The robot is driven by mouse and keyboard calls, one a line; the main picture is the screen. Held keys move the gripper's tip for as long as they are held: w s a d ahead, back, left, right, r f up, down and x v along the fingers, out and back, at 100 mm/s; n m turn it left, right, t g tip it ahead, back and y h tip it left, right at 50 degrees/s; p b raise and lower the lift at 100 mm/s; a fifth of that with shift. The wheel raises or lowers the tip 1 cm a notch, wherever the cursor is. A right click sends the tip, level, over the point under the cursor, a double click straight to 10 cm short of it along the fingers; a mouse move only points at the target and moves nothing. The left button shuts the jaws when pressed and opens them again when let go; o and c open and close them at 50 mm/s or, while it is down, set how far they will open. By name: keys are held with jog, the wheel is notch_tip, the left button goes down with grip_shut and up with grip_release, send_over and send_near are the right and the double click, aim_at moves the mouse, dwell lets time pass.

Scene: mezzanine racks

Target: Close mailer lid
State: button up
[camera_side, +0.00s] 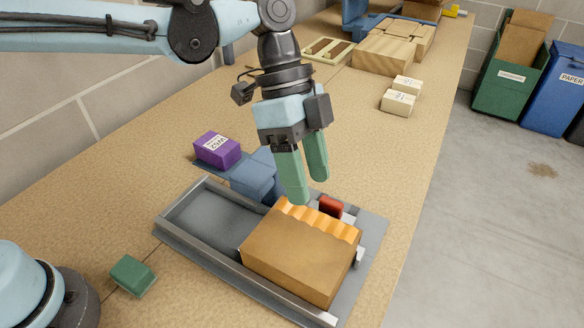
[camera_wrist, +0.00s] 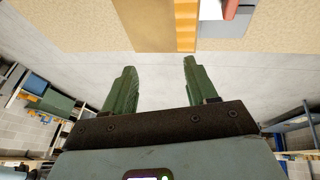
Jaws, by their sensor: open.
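The mailer is a brown cardboard box (camera_side: 297,262) in a grey tray-like fixture (camera_side: 205,255). A wavy orange strip (camera_side: 317,219) runs along its far edge. I cannot tell which part is the lid or how far it stands open. In the wrist view the brown cardboard (camera_wrist: 150,25) and the orange strip (camera_wrist: 186,25) show at the top. My gripper (camera_side: 306,191) has green fingers pointing down above the far edge of the mailer, apart and with nothing between them. In the wrist view my gripper (camera_wrist: 159,65) is also open and empty.
A red block (camera_side: 331,206) is just behind the mailer. Blue blocks (camera_side: 256,175) and a purple box (camera_side: 217,150) stand behind the fixture. A green block (camera_side: 132,276) lies front left.

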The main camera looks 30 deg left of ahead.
jog(key=shift+r, duration=0.1)
jog(key=v, duration=1.2)
jog(key=shift+a, duration=0.1)
jog(key=s+a+f+n+t+y, duration=0.1)
jog(key=s+a+f+n+t, duration=0.1)
jog(key=a, duration=0.5)
jog(key=s+a+f+n+t+y, duration=0.2)
jog(key=a+f+n+t, duration=0.2)
jog(key=a+f+n, duration=0.3)
jog(key=s+a+f+n+t+y, duration=0.1)
jog(key=s+a+f+n+t, duration=0.1)
jog(key=a+f+n, duration=0.3)
jog(key=a+n+t, duration=0.1)
jog(key=a+n, duration=0.2)
jog(key=shift+s+a+t+y, duration=0.15)
jog(key=shift+a+t+y, duration=0.15)
jog(key=shift+a+t, duration=0.1)
